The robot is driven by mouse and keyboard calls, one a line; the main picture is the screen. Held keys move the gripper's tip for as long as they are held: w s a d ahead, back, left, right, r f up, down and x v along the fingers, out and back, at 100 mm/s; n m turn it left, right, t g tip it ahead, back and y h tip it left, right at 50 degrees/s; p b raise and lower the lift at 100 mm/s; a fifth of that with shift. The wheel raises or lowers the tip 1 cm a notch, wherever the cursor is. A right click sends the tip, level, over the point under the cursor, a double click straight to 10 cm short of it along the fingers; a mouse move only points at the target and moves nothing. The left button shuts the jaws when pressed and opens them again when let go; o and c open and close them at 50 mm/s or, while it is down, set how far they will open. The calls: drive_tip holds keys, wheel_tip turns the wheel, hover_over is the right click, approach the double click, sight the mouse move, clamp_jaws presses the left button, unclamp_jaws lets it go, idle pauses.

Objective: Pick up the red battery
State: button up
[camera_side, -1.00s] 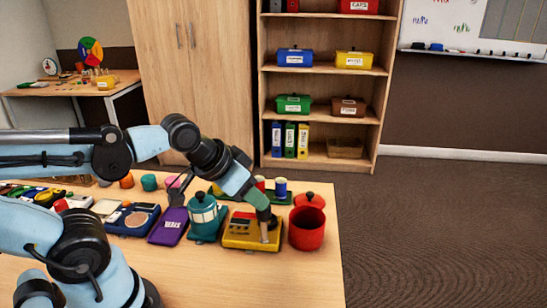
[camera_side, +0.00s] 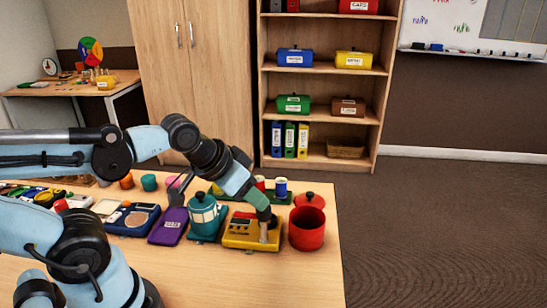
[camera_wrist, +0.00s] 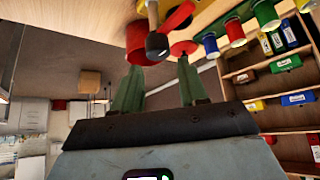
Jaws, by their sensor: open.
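My gripper (camera_side: 265,214) points down over the right end of a yellow device (camera_side: 245,241) on the table. In the wrist view my gripper (camera_wrist: 160,64) has its two green fingers apart, with nothing between them. A pale post with a dark knob (camera_wrist: 157,45) and a red bar (camera_wrist: 179,16) show just beyond the fingertips. A small red piece (camera_side: 241,219) lies on the yellow device; I cannot tell whether it is the red battery. A red cylinder (camera_side: 260,183) stands behind, in a row that also shows in the wrist view (camera_wrist: 235,33).
A red pot (camera_side: 306,229) stands close to the right of the yellow device, with a red lid (camera_side: 309,199) behind it. A teal lantern-like thing (camera_side: 204,215) and a purple case (camera_side: 168,226) stand to the left. The table front is clear.

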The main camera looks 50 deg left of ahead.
drive_tip(key=shift+o, duration=0.4)
drive_tip(key=n+g, duration=0.7)
drive_tip(key=n, duration=0.3)
hover_over(259, 177)
drive_tip(key=shift+a+f, duration=0.15)
drive_tip(key=shift+f, duration=0.65)
drive_tip(key=f, duration=1.1)
drive_tip(key=shift+d+f, duration=0.15)
drive_tip(key=shift+d, duration=0.05)
